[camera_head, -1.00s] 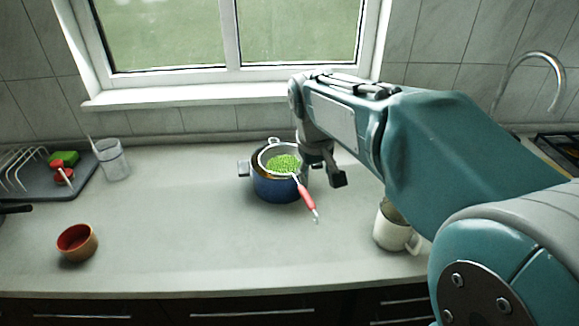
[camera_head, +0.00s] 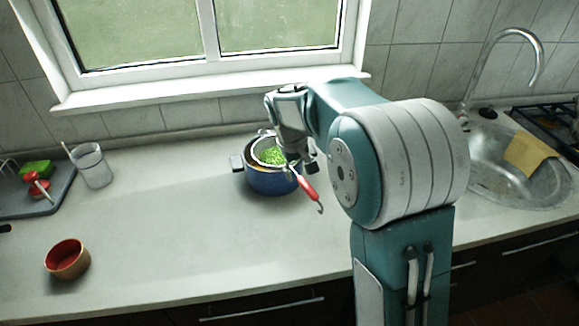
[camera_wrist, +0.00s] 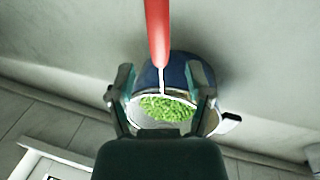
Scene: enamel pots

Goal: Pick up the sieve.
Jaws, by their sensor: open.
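The sieve holds green peas and rests over the blue pot; its mesh bowl (camera_head: 268,152) and red handle (camera_head: 307,187) show in the head view. The handle juts out over the pot's front right side. In the wrist view the red handle (camera_wrist: 157,30) runs up from the sieve's rim. The blue pot (camera_head: 270,182) stands on the counter. My gripper (camera_head: 302,166) is at the sieve's right side in the head view. In the wrist view its open fingers (camera_wrist: 161,88) lie on either side of the sieve and handle neck, with nothing clasped.
A brown-red bowl (camera_head: 67,260) stands at the front left of the counter. A clear cup (camera_head: 92,166) stands beside the grey rack tray (camera_head: 50,203). The sink (camera_head: 497,165) with a yellow cloth (camera_head: 530,156) is at right. The counter middle is clear.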

